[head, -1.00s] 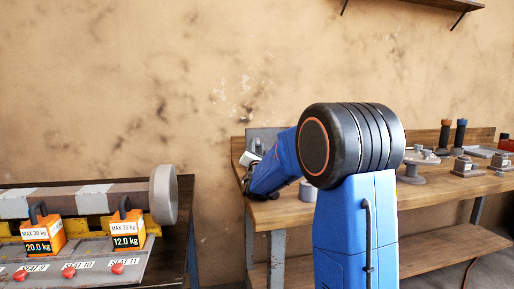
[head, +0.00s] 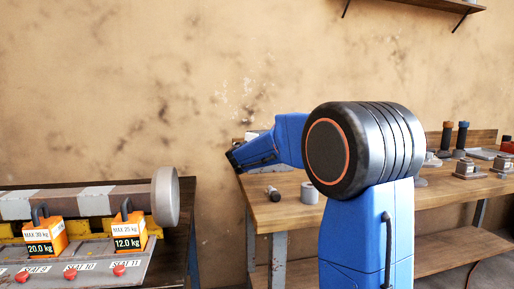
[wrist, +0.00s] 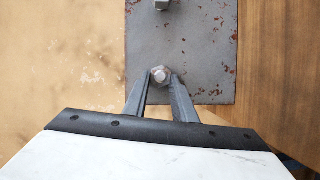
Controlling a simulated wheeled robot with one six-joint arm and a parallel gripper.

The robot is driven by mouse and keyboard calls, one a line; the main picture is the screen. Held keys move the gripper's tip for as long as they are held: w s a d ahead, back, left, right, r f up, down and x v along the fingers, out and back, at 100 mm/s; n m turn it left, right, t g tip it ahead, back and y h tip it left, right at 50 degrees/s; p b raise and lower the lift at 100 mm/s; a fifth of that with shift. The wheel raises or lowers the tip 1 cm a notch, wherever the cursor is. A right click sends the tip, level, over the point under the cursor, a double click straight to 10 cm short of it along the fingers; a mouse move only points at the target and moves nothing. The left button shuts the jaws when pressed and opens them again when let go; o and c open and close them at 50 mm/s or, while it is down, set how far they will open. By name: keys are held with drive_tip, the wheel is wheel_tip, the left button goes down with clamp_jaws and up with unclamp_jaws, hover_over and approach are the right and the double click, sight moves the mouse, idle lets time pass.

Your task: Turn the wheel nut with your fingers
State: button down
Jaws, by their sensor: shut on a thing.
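The wheel nut (wrist: 160,75) is a grey hex nut near the lower edge of a grey, rust-flecked plate (wrist: 183,50) in the wrist view. My gripper (wrist: 161,82) reaches up to it, with one finger on each side, and is shut on the nut. A second nut (wrist: 162,4) sits higher on the plate, cut off by the top edge. My fingertips and the held nut are hidden or too small to make out there.
A wooden workbench (head: 330,207) stands under my arm. A dark-bodied cylinder (head: 273,194) and a grey cylinder (head: 310,192) stand near its front. At left, a rack (head: 105,270) holds orange weights (head: 128,232) and a long bar with a round end (head: 165,197).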

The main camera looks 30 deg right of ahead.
drive_tip(key=c, duration=1.4)
unclamp_jaws()
drive_tip(key=shift+w+r, duration=0.1)
drive_tip(key=shift+r, duration=0.1)
drive_tip(key=shift+f, duration=0.1)
drive_tip(key=shift+f, duration=0.2)
drive_tip(key=v, duration=1.7)
drive_tip(key=shift+s+a+r, duration=0.15)
drive_tip(key=shift+s+r, duration=0.1)
drive_tip(key=shift+r, duration=0.1)
